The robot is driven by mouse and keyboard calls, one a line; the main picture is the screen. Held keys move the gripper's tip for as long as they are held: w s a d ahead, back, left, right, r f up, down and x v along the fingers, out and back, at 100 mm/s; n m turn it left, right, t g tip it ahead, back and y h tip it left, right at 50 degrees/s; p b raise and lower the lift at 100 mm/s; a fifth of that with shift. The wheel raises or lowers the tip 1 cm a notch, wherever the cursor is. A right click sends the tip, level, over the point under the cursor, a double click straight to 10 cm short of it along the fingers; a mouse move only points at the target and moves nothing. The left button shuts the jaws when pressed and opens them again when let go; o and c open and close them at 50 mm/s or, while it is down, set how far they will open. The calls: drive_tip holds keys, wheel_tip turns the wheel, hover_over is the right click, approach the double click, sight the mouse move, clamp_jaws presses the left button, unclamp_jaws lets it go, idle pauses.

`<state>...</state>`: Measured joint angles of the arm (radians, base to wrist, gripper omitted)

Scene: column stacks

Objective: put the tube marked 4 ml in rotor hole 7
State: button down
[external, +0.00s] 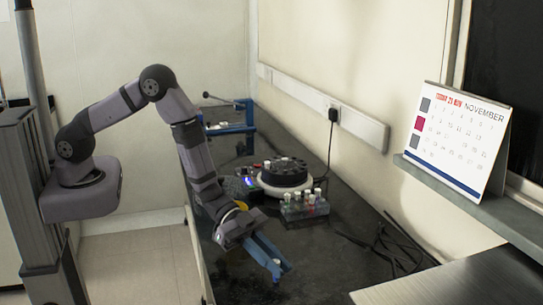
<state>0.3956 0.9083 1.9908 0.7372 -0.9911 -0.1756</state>
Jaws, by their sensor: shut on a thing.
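My gripper (280,268) has blue fingers and is low over the front part of the dark bench. It is shut on a small tube (277,262), of which only a pale end shows between the fingertips. Its marking cannot be read. The dark round rotor (284,170) sits on a white base further back, beyond the gripper. Its hole numbers are too small to read. A clear rack (304,209) with several tubes with coloured and white caps stands between the rotor and my gripper.
A dark device with a small blue-lit display (248,182) stands left of the rotor. A blue frame (232,128) is at the bench's back. Black cables (385,245) lie at the right by the wall. The bench (335,270) right of my gripper is clear.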

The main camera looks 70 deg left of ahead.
sight(276, 261)
wheel_tip(276, 261, up, 10)
drive_tip(key=shift+f+b, duration=0.1)
drive_tip(key=shift+b, duration=0.3)
wheel_tip(276, 261, up, 2)
drive_tip(key=shift+r+p, duration=0.25)
drive_tip(key=shift+p, duration=0.95)
drive_tip(key=shift+a+f, duration=0.1)
